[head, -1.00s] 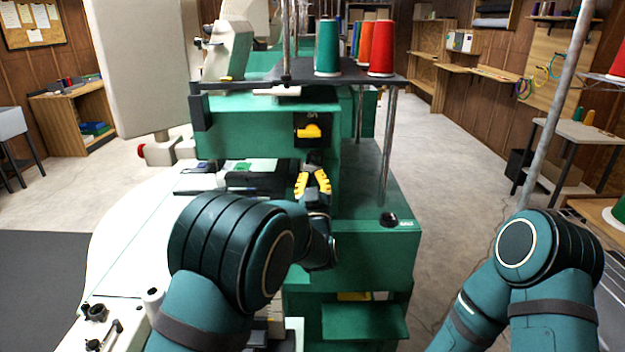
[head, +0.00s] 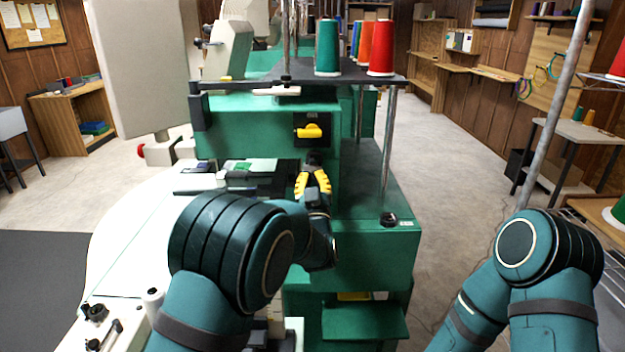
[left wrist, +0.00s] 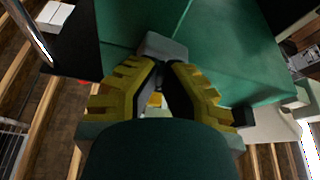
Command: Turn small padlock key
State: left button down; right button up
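No padlock or key can be made out clearly. A yellow handle-like part (head: 310,131) sits on a black plate on the front of the green machine (head: 240,132). My left gripper (head: 313,168) is below it, close to the machine, with its yellow-padded fingers pointing forward. In the left wrist view the fingertips (left wrist: 162,66) come together in front of a small grey block (left wrist: 162,46) on the green surface; I cannot tell whether they touch it. A small yellow spot (left wrist: 155,100) shows between the fingers. My right gripper is out of view.
A shelf (head: 345,80) with thread cones, a green one (head: 327,48) and a red one (head: 381,48), stands above the gripper on metal posts (head: 388,145). A green housing (head: 375,225) is at its right. The floor (head: 450,170) farther right is open.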

pick_arm(q)
jog(key=c, duration=1.4)
grip_release()
jog(key=v, duration=1.2)
